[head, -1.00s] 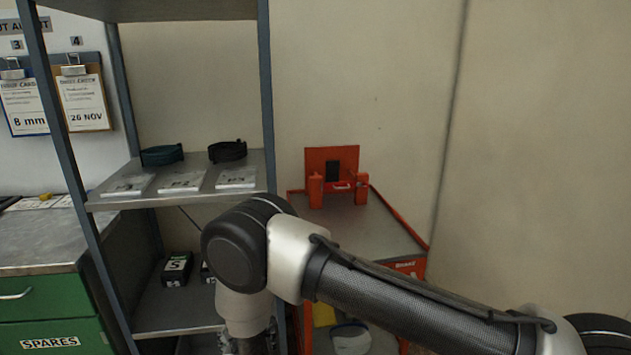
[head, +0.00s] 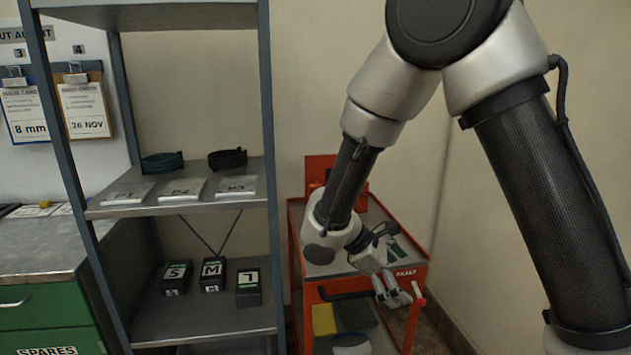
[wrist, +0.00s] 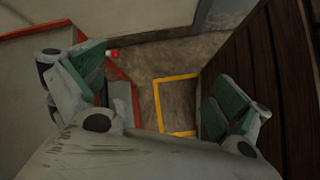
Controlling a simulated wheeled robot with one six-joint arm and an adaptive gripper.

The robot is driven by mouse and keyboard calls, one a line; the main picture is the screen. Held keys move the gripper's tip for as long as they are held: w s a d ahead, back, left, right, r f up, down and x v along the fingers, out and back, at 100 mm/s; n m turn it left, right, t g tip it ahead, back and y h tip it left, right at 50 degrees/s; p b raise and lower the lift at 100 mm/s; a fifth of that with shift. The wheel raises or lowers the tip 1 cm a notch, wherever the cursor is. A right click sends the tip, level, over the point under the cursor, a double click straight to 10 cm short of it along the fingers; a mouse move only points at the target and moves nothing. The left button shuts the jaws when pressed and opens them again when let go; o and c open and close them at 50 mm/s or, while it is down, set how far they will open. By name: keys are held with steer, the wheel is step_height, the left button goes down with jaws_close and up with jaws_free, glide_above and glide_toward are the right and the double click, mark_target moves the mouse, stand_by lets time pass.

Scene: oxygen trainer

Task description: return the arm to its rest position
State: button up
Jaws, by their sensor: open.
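My gripper (head: 392,290) hangs at the end of my bent arm, in front of the red cart (head: 409,272) at the right of the head view. Its fingers point down and to the right, near the cart's front right corner. In the wrist view my gripper (wrist: 160,105) has its two green-padded fingers wide apart with nothing between them. Below them are the floor and a yellow outline (wrist: 158,104).
A grey shelf unit (head: 215,313) stands left of the cart with black boxes (head: 213,275) marked S, M and one more. Two dark bands (head: 228,158) sit higher up. A brown slatted surface (wrist: 270,70) lies close beside the right finger in the wrist view.

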steer(key=s+d+r+m+t+y, duration=0.3)
steer(key=s+d+r+m+y, duration=0.5)
steer(key=s+d+r+m, duration=0.7)
step_height(320, 180, up, 5)
steer(key=s+d, duration=0.2)
steer(key=d, duration=0.1)
steer(key=shift+t+y, duration=0.3)
steer(key=shift+y, duration=0.1)
